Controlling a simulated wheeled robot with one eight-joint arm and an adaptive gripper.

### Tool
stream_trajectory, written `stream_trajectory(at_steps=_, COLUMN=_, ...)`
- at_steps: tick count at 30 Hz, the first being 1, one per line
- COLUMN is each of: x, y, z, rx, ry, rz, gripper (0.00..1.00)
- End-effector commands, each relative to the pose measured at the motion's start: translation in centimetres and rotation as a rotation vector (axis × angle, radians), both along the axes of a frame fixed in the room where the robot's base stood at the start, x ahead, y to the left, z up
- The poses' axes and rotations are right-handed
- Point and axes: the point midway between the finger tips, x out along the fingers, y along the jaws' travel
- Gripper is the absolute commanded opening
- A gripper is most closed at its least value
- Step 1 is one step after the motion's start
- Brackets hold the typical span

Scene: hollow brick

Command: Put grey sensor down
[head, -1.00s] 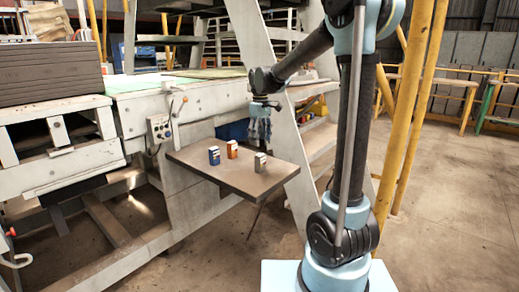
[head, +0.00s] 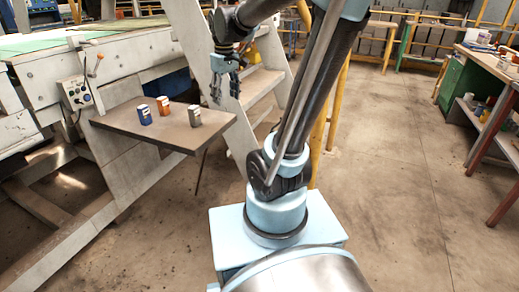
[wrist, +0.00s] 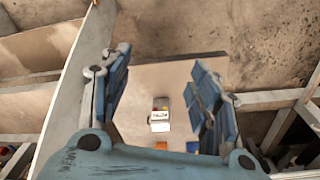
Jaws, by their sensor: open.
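The grey sensor (head: 194,116) stands upright on a brown shelf top (head: 122,121), near its right edge. In the wrist view, a small box with a pale face, apparently the grey sensor (wrist: 160,114), stands on the shelf top (wrist: 145,82) between and beyond the fingers. My gripper (head: 225,96) is open and empty, up and to the right of the sensor and apart from it. Both spread blue fingers of my gripper (wrist: 160,92) show in the wrist view.
A blue box (head: 145,115) and an orange box (head: 163,105) stand left of the sensor. A grey slanted beam (head: 213,62) rises behind the shelf. A workbench (head: 487,72) is at far right. Open floor (head: 400,190) lies to the right.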

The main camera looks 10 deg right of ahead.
Motion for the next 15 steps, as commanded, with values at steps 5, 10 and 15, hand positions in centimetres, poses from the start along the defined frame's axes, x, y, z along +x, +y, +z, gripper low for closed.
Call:
stream_trajectory(at_steps=5, x=-4.6, y=-2.9, z=-2.1, rx=0.01, ry=-0.023, rz=-0.114, gripper=0.56)
stream_trajectory(at_steps=10, x=-8.7, y=-5.1, z=-4.5, rx=0.021, ry=-0.046, rz=-0.221, gripper=0.56)
stream_trajectory(at_steps=15, x=-12.5, y=-6.8, z=-7.5, rx=0.031, ry=-0.07, rz=-0.329, gripper=0.56)
